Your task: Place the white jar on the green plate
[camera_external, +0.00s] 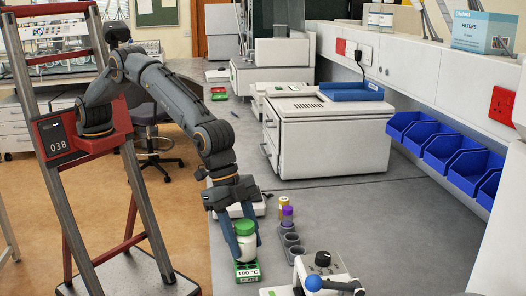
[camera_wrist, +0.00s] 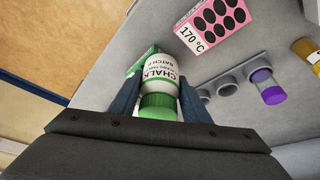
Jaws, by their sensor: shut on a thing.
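The white jar (camera_external: 246,246) has a green lid and a label reading CHALK in the wrist view (camera_wrist: 158,75). My gripper (camera_external: 245,238) is shut on it, with one dark finger on each side. The green plate (camera_external: 247,280), with a 190 °C label, lies directly under the jar in the external view. Only a green edge of it (camera_wrist: 138,62) shows beside the jar in the wrist view. The jar looks upright over the plate; I cannot tell whether its base touches.
A white instrument with a blue knob (camera_external: 318,275) is at the front. Bench (camera_external: 390,235) is clear further right.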

